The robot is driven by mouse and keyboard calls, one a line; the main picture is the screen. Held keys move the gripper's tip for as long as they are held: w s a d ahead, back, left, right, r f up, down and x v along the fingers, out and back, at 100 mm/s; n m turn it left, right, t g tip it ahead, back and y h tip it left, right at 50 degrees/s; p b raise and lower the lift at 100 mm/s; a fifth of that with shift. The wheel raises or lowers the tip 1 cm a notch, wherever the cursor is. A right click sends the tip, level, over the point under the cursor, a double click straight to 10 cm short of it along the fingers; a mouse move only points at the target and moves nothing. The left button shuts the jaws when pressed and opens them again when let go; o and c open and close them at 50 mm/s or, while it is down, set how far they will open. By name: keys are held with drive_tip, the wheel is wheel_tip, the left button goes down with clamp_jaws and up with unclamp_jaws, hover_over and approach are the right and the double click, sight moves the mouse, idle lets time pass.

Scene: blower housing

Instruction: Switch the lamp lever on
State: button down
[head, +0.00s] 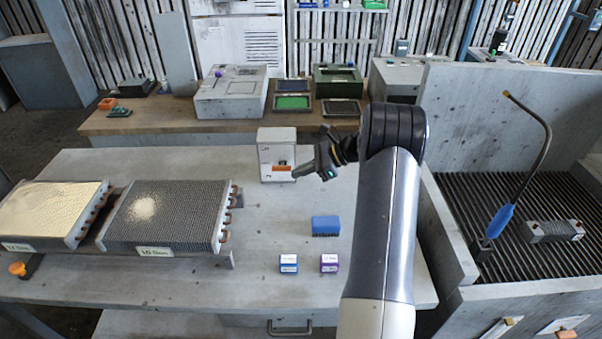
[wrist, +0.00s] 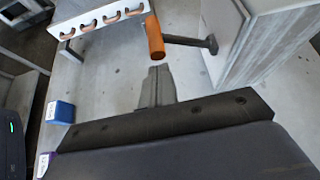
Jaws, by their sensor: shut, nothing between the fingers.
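The lamp lever (wrist: 155,38) has an orange grip on a dark rod that sticks out from a pale box (head: 270,136). In the head view the orange grip (head: 281,168) shows low on the box front. In the wrist view the box's side (wrist: 226,38) is at the upper right. My gripper (head: 297,174) is shut and empty in front of the box. In the wrist view its fingertips (wrist: 156,72) are just below the end of the orange grip. I cannot tell whether they touch it. No lamp is clearly visible.
Two finned blocks (head: 168,213) lie on the left of the grey table (head: 270,220). A blue block (head: 325,225) and two small boxes (head: 289,263) stand at the front centre. A wooden bench (head: 150,122) with several items is behind. A walled grate (head: 480,210) is at right.

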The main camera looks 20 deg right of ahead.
drive_tip(key=shift+r, duration=0.1)
idle(0.6)
drive_tip(key=b+v, duration=0.2)
drive_tip(key=v, duration=0.9)
drive_tip(key=shift+w+a, duration=0.1)
drive_tip(key=w+a+f+b, duration=0.1)
drive_tip(key=a+f, duration=0.2)
drive_tip(key=w+a+f, duration=0.1)
drive_tip(key=a+f, duration=0.2)
drive_tip(key=f, duration=0.1)
drive_tip(key=w+a+f+b, duration=0.1)
drive_tip(key=a+f, duration=0.2)
drive_tip(key=f, duration=0.1)
drive_tip(key=shift+f+b, duration=0.15)
drive_tip(key=shift+b, duration=0.2)
drive_tip(key=f+n+t+b, duration=0.1)
drive_tip(key=b, duration=0.2)
drive_tip(key=shift+w+d+h, duration=0.15)
drive_tip(key=shift+h, duration=0.15)
drive_tip(key=shift+f+n+t+b, duration=0.1)
drive_tip(key=shift+n+t+b, duration=0.2)
drive_tip(key=shift+t+b, duration=0.1)
